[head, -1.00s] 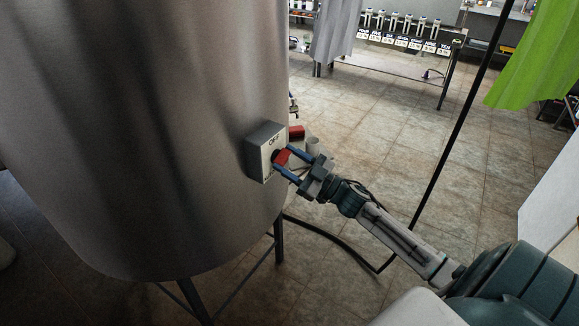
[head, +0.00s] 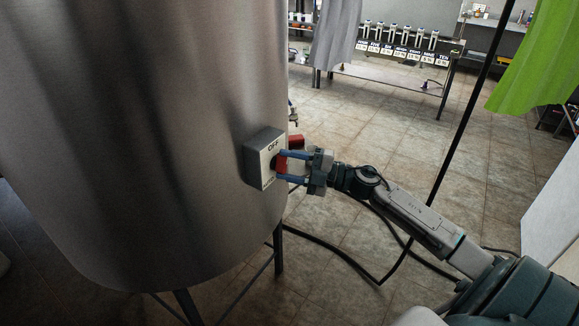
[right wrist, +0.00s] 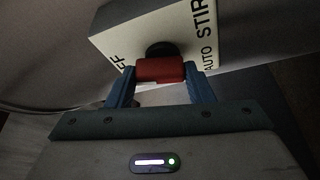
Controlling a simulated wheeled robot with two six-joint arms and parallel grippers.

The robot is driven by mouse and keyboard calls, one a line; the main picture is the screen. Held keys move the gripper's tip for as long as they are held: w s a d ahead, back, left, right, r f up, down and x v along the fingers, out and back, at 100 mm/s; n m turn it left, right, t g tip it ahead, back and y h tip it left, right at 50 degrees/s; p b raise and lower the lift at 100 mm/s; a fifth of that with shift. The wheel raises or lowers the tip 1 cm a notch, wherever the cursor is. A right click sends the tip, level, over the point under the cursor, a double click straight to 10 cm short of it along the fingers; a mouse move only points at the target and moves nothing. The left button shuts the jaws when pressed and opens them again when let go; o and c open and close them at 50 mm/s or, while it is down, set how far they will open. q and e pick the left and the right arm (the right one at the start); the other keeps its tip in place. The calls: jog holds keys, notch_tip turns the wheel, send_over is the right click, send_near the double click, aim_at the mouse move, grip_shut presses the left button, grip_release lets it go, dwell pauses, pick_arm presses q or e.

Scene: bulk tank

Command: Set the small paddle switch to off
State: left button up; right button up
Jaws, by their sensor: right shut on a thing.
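A grey switch box (head: 257,157) with a pale face marked OFF at its top is fixed to the side of the large steel tank (head: 150,130). Its red paddle (head: 281,163) sits on a dark round hub. My right gripper (head: 283,163) is shut on the red paddle, one blue finger on each side. In the right wrist view the paddle (right wrist: 160,69) lies between the fingertips, and the box face (right wrist: 205,35) shows STIR, AUTO and part of OFF. The paddle's exact pointing is hard to tell. My left gripper is out of view.
A dark hose or cable (head: 335,250) runs over the tiled floor behind my right arm. A dark slanted pole (head: 470,110) stands to the right, near a green curtain (head: 540,60). A red object (head: 296,141) shows just behind the box. Open floor lies beyond.

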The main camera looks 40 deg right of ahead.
jog(key=shift+n+g, duration=0.5)
jog(key=shift+n, duration=0.9)
jog(key=shift+c, duration=0.2)
jog(key=o, duration=1)
jog(key=shift+s, duration=0.1)
